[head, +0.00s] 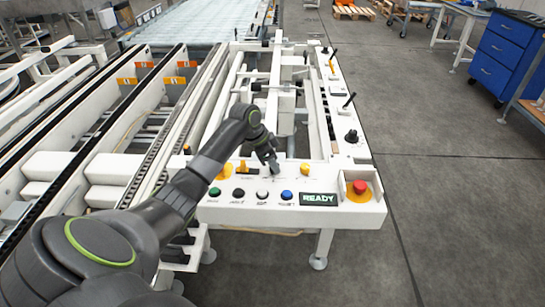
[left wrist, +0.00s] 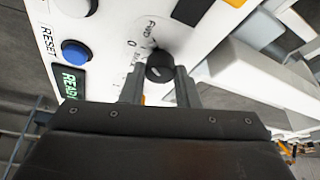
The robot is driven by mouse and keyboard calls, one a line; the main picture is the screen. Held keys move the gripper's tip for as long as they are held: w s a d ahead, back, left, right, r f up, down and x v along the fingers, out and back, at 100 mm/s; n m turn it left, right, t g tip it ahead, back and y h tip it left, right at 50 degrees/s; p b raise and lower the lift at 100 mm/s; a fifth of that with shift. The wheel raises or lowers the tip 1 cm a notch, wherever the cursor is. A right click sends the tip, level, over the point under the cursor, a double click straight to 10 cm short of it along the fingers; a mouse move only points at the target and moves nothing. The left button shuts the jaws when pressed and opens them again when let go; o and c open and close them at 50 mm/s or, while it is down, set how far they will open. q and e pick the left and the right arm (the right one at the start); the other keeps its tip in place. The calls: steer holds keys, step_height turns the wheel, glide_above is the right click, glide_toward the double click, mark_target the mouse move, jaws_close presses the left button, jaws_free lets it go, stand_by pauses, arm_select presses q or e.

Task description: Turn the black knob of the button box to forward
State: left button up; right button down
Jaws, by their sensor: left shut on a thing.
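The button box (head: 230,213) is the white panel at the front of the machine. Its black knob (left wrist: 160,64) shows in the left wrist view, with the labels FWD and 0 printed beside it. A pale mark shows on the knob, but I cannot tell for sure which label it points to. My left gripper (head: 272,166) reaches down onto the panel; in the left wrist view its two fingers (left wrist: 159,82) are shut on the knob, one on each side. In the head view the gripper hides the knob. My right gripper is not in view.
Green, black, white and blue buttons (head: 287,196) line the front edge, beside a lit READY display (head: 319,199). A red emergency stop (head: 360,187) sits at the right corner. Another black knob (head: 352,136) and small levers stand along the right rail.

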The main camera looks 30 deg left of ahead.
arm_select(q)
steer(key=shift+m, duration=0.7)
steer(key=o, duration=1)
steer(key=shift+h, duration=0.3)
steer(key=shift+c, duration=0.2)
steer(key=shift+r, duration=0.1)
steer(key=v, duration=1.7)
steer(key=shift+w+r+p, duration=0.2)
steer(key=shift+r+p, duration=0.05)
steer(key=shift+p, duration=0.1)
steer(key=shift+f, duration=0.1)
